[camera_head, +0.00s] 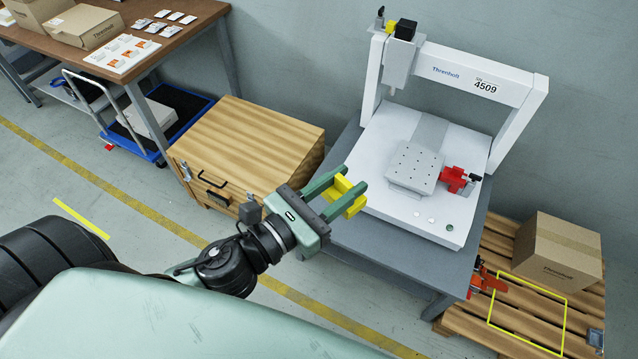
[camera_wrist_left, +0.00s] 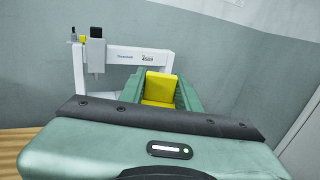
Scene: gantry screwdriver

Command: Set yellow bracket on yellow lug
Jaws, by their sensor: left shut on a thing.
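My left gripper (camera_head: 353,178) is shut on the yellow bracket (camera_head: 347,196), which sits between its green fingers in front of the gantry machine. In the left wrist view the bracket (camera_wrist_left: 159,87) shows as a yellow block between the fingers. A small yellow piece (camera_head: 390,27), which looks like the yellow lug, is at the top left of the gantry beside the black motor. It also shows in the left wrist view (camera_wrist_left: 83,38). The bracket is apart from it. My right gripper is in neither view.
The white gantry (camera_head: 460,68) stands on a grey table (camera_head: 400,250) with a grey perforated plate (camera_head: 414,168) and red clamp (camera_head: 453,179). A wooden crate (camera_head: 245,145) stands left of it. A cardboard box (camera_head: 558,256) sits on a pallet at right.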

